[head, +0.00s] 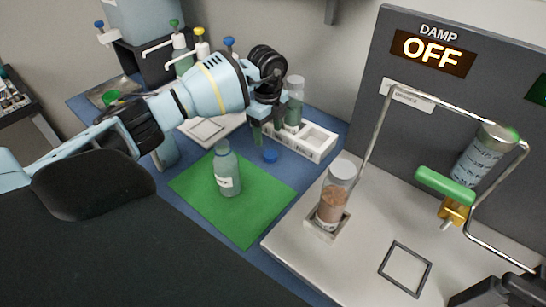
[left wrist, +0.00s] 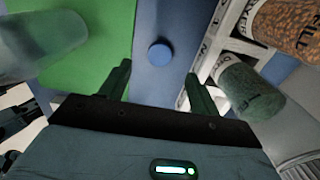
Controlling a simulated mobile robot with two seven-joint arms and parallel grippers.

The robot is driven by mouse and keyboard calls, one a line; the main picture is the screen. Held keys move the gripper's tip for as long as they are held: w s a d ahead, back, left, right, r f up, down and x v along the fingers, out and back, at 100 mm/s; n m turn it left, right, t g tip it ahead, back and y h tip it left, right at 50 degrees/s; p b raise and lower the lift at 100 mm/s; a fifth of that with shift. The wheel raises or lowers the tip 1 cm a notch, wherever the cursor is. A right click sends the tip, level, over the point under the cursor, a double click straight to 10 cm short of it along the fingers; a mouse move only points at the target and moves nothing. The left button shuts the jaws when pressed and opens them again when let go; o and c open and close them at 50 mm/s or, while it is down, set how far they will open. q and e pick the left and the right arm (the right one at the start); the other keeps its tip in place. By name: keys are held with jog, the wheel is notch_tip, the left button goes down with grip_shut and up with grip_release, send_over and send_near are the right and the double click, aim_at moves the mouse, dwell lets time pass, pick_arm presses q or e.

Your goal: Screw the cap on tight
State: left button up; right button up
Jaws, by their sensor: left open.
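The blue cap (head: 269,156) lies on the blue table surface just off the green mat, beside the white rack. It also shows in the left wrist view (left wrist: 159,53), centred between my fingers and a little beyond their tips. My left gripper (head: 266,136) is open and empty, fingers pointing down above the cap. The translucent bottle (head: 228,172) stands upright on the green mat (head: 253,222), its neck without a cap. The bottle shows blurred at the left of the wrist view (left wrist: 42,42). Part of my right arm's dark end (head: 510,290) shows at the lower right; its fingers are unclear.
A white rack (head: 318,146) with a green-filled jar (head: 294,105) stands right of the cap. A jar of brown grains (head: 334,200) stands on the pale machine base. Pump bottles (head: 181,50) stand at the back. The mat around the bottle is clear.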

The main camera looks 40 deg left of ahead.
aim_at(269, 153)
pick_arm(q)
jog(key=shift+f, duration=0.1)
jog(key=shift+f, duration=1.2)
jog(key=shift+d+f, duration=0.1)
jog(key=shift+f, duration=2.55)
jog(key=c, duration=1.1)
